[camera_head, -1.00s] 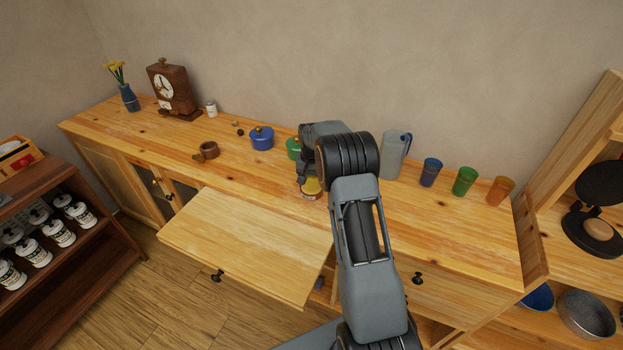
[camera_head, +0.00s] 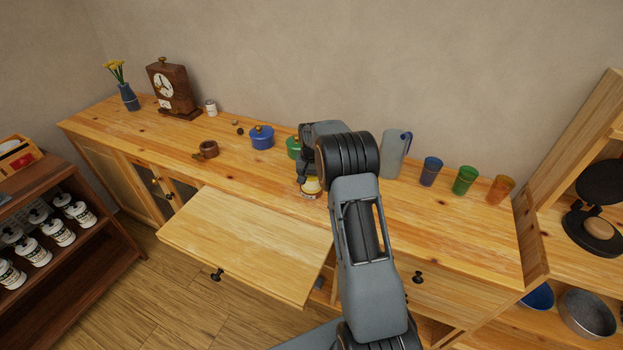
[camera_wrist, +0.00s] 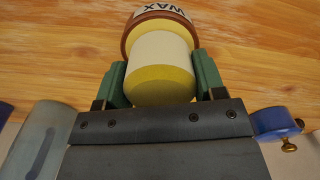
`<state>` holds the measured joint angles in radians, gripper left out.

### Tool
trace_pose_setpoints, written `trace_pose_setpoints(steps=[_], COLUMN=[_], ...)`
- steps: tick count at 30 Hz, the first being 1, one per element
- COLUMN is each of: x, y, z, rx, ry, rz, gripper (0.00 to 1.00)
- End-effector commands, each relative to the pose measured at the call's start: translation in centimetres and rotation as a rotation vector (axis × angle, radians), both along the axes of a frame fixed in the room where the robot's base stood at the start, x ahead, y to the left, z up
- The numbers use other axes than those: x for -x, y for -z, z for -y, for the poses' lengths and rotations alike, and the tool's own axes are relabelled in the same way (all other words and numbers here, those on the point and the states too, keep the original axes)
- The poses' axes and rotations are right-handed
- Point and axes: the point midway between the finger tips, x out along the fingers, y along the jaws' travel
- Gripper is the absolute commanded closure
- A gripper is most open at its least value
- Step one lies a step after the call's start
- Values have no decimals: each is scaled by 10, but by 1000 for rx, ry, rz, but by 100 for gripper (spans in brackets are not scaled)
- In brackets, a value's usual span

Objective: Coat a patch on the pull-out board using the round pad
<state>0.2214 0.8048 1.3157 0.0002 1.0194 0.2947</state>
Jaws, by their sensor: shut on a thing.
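My gripper (camera_wrist: 160,85) is shut on the round pad (camera_wrist: 160,60), a short cylinder with a cream side and a yellow end. The pad is over the open wax tin (camera_wrist: 158,15), which has a brown-red rim and a WAX label. They overlap in the wrist view; I cannot tell if they touch. In the head view the pad (camera_head: 311,185) shows pale just above the tin (camera_head: 309,196), partly hidden by my arm. The pull-out board (camera_head: 245,245) is extended from the cabinet front, left of my arm. It looks bare, with no marked patch visible.
A clock (camera_head: 171,88) stands far left. The board's surface is clear.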

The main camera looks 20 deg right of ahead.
Motion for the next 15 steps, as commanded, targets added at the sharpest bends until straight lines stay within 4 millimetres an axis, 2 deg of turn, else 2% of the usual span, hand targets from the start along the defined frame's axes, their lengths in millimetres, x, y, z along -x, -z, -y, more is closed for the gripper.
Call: trace_pose_setpoints(steps=[10,15], x=[1,1], y=[2,-4], z=[0,0], rx=[-1,-1], ry=[0,0], rz=[-3,-3], gripper=[56,56])
